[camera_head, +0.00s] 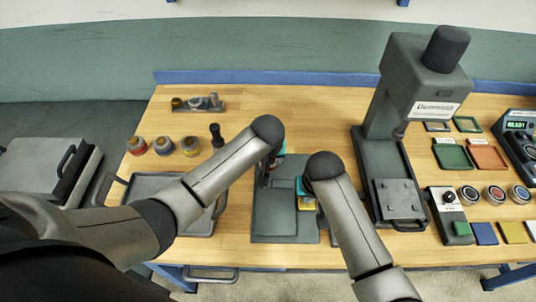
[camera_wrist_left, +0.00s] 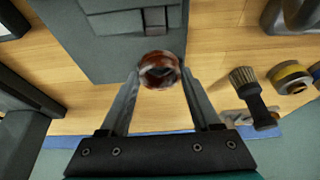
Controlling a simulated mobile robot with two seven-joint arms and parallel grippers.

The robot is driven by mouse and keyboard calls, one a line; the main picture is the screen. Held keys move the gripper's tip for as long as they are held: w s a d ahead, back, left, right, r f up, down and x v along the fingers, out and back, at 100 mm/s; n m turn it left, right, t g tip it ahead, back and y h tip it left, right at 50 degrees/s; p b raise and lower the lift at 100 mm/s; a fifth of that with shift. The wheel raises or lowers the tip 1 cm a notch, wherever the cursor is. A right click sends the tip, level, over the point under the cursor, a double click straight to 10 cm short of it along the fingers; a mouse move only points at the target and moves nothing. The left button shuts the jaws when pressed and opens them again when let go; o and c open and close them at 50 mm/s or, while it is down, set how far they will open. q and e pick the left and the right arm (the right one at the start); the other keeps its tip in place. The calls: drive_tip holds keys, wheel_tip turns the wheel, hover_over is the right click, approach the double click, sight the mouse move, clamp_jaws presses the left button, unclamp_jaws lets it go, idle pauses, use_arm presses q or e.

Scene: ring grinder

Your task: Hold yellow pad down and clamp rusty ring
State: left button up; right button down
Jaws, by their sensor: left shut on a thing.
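The rusty ring (camera_wrist_left: 160,70) is a reddish-brown band between the fingertips of my left gripper (camera_wrist_left: 163,76), which is shut on it. In the head view this gripper (camera_head: 268,172) is mostly hidden by my left arm, over the left part of the grey fixture plate (camera_head: 285,226). The grey plate also shows in the left wrist view (camera_wrist_left: 95,45), just beyond the ring. The yellow pad (camera_head: 307,206) is a small patch on the right part of the fixture. My right gripper (camera_head: 305,188) is right above it; its fingers are hidden, and contact cannot be told.
A tall grey press (camera_head: 385,140) stands to the right of the fixture. A grey tray (camera_head: 150,190) and several jars (camera_head: 163,146) are to the left. A brush (camera_wrist_left: 247,88) stands near the jars. Colored trays and a button box (camera_head: 446,212) fill the right side.

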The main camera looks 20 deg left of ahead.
use_arm(q)
drive_tip(key=shift+f, duration=1.25)
use_arm(e)
drive_tip(key=shift+s+d+f, duration=0.1)
drive_tip(key=shift+s+f, duration=0.05)
use_arm(q)
drive_tip(key=o, duration=1.5)
drive_tip(key=shift+o, duration=0.2)
wheel_tip(320, 180, up, 9)
use_arm(e)
drive_tip(key=w+v, duration=0.1)
drive_tip(key=v, duration=0.7)
drive_tip(key=shift+w+a+r, duration=0.25)
drive_tip(key=shift+w+a, duration=0.15)
drive_tip(key=shift+w, duration=0.15)
